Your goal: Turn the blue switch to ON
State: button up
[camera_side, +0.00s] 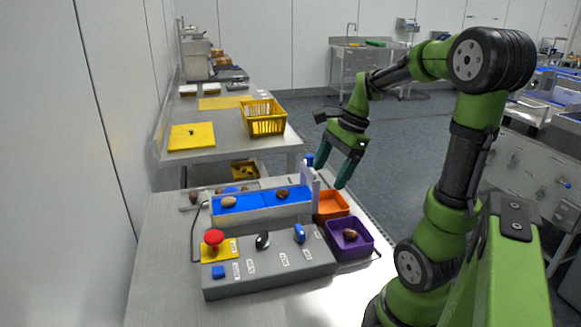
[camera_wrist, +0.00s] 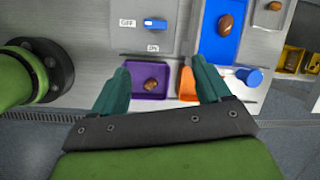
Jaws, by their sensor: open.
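The blue switch (camera_side: 299,234) sits at the right end of the sloped grey control panel (camera_side: 255,282). In the wrist view the blue switch (camera_wrist: 158,24) is at the top centre. Its handle lies sideways, with a white mark at its left end facing the OFF label (camera_wrist: 127,22). The ON label (camera_wrist: 152,48) is below it in that picture. My gripper (camera_side: 331,175) is open and empty, raised above and behind the panel, apart from the switch. In the wrist view my gripper (camera_wrist: 160,72) has its fingers spread over the tray area.
A red mushroom button (camera_side: 213,238), a black knob (camera_side: 262,240) and a blue button (camera_side: 218,272) share the panel. Behind is a blue belt (camera_side: 256,202) with dates and a white upright (camera_side: 309,186). Purple (camera_side: 363,252) and orange (camera_side: 340,199) trays stand at the right.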

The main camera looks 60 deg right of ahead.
jog(key=m, duration=0.3)
send_near(300, 229)
jog(key=shift+y, duration=0.4)
jog(key=x, duration=0.8)
jog(key=shift+w+d+f, duration=0.1)
jog(key=shift+d+f, duration=0.2)
jog(key=c, duration=1)
jog(key=shift+c, duration=0.2)
